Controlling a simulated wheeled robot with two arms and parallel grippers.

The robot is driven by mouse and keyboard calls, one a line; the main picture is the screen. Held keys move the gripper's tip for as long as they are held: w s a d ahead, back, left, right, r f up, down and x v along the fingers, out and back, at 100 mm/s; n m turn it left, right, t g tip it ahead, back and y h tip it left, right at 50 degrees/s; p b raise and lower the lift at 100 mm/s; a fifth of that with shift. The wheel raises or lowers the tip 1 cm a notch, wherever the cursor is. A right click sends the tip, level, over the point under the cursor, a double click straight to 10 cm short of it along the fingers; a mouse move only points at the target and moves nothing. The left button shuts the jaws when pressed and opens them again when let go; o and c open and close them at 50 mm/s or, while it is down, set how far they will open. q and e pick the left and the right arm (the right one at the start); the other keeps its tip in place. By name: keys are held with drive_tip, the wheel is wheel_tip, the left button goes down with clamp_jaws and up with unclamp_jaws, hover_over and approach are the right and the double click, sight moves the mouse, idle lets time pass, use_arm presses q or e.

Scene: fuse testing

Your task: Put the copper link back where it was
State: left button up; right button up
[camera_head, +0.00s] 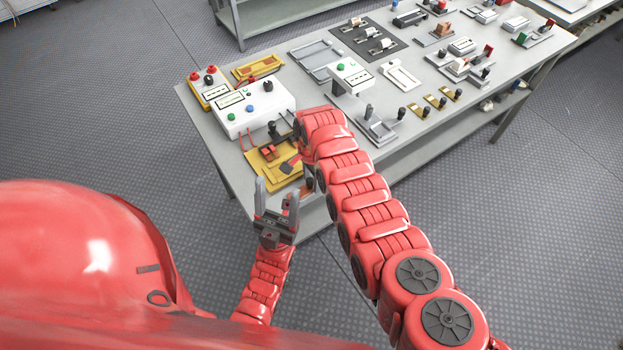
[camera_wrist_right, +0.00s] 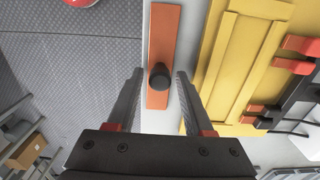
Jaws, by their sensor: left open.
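The copper link (camera_wrist_right: 163,40) is a flat orange-brown bar with a black knob (camera_wrist_right: 160,76) standing on it. It lies on the pale tabletop beside a yellow fixture (camera_wrist_right: 238,60). In the right wrist view, my right gripper (camera_wrist_right: 160,74) is open, with one finger on each side of the knob and gaps visible. In the head view, the copper link (camera_head: 307,185) shows only partly near the table's front edge, and my right arm hides most of the right gripper. The yellow fixture (camera_head: 262,165) lies just behind. My left gripper (camera_head: 277,187) is open and empty before that edge.
A white tester box (camera_head: 240,108) with knobs stands behind the yellow fixture. Red and black clips (camera_wrist_right: 300,67) sit on the fixture. Several metal fixtures and a dark mat (camera_head: 368,40) fill the table's far and right parts. Floor lies past the front edge.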

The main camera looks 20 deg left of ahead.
sight(312, 178)
drive_tip(key=shift+d, duration=0.1)
drive_tip(key=shift+s+r, duration=0.1)
drive_tip(key=shift+r, duration=0.05)
drive_tip(key=shift+r+p, duration=0.3)
drive_tip(key=shift+r, duration=0.5)
wheel_tip(312, 178, up, 7)
drive_tip(key=b, duration=0.3)
drive_tip(key=shift+r, duration=0.1)
wheel_tip(312, 178, up, 4)
drive_tip(key=p, duration=0.2)
drive_tip(key=shift+p, duration=0.3)
